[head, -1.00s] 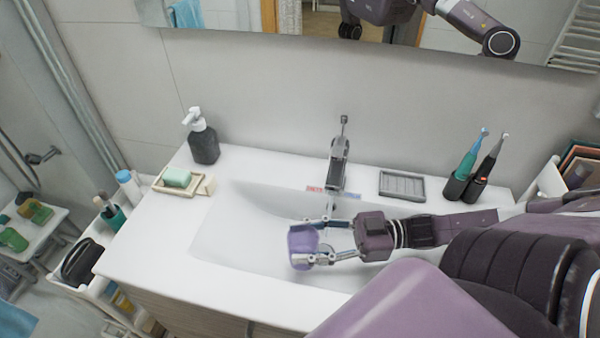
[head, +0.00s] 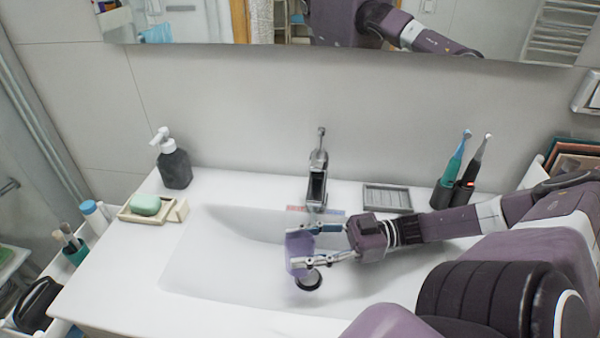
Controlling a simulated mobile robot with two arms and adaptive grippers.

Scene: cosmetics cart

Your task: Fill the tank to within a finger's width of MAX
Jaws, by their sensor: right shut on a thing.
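A translucent purple tank (head: 298,252) is in the head view, held over the white sink basin (head: 215,262). My right gripper (head: 305,246) is shut on it, with fingers on its near and far sides. The tank is in front of and slightly left of the chrome faucet (head: 317,184), not directly under the spout as far as I can tell. No water stream shows, and the MAX mark and any water level in the tank are too small to see. The dark drain (head: 308,279) shows just below the tank. My left gripper is not in view.
A dark soap dispenser (head: 174,164) and a soap dish (head: 147,209) with green soap stand at the left. A grey tray (head: 387,198) and two electric toothbrushes (head: 458,178) stand right of the faucet. A mirror spans the back wall.

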